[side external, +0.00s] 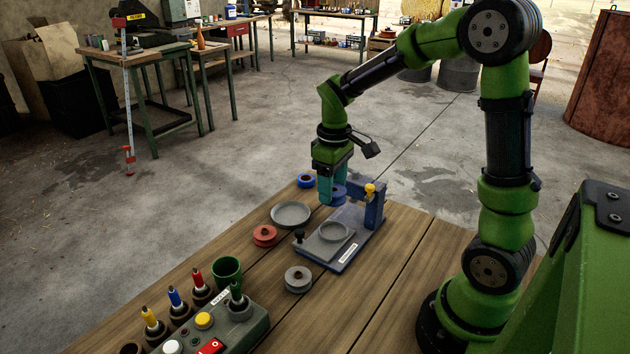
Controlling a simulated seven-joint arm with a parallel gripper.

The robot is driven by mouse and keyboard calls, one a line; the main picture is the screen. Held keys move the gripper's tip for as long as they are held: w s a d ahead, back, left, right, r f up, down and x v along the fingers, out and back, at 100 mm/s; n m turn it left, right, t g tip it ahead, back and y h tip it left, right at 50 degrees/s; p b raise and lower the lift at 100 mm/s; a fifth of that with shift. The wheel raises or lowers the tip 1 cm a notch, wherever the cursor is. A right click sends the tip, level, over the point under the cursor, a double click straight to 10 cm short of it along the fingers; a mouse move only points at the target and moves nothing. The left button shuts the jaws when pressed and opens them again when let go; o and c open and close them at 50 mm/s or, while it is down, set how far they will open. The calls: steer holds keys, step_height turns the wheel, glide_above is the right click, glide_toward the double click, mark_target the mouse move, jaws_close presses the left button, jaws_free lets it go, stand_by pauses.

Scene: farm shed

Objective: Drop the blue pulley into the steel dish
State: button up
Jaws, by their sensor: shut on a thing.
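My gripper (331,199) points down above the far part of the wooden bench. It is shut on the blue pulley (340,194), partly hidden by the teal fingers. The pulley is beside the blue upright of a bench fixture, apart from the dish. The steel dish (291,215), a shallow grey round dish, sits on the bench to the left of and nearer than my gripper. It looks empty.
The blue fixture (371,207) has a yellow knob and a round grey pan (334,232). A blue ring (306,181), red pulley (265,235) and grey pulley (298,279) lie around. A control box (235,322) and green cup (227,271) stand at the front left.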

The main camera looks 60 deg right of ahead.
steer(key=shift+f, duration=0.1)
steer(key=shift+w+f, duration=0.1)
steer(key=shift+f, duration=0.25)
steer(key=w+d, duration=0.3)
steer(key=w, duration=1)
steer(key=shift+w+a+f, duration=0.1)
steer(key=shift+f, duration=2.6)
steer(key=o, duration=1.3)
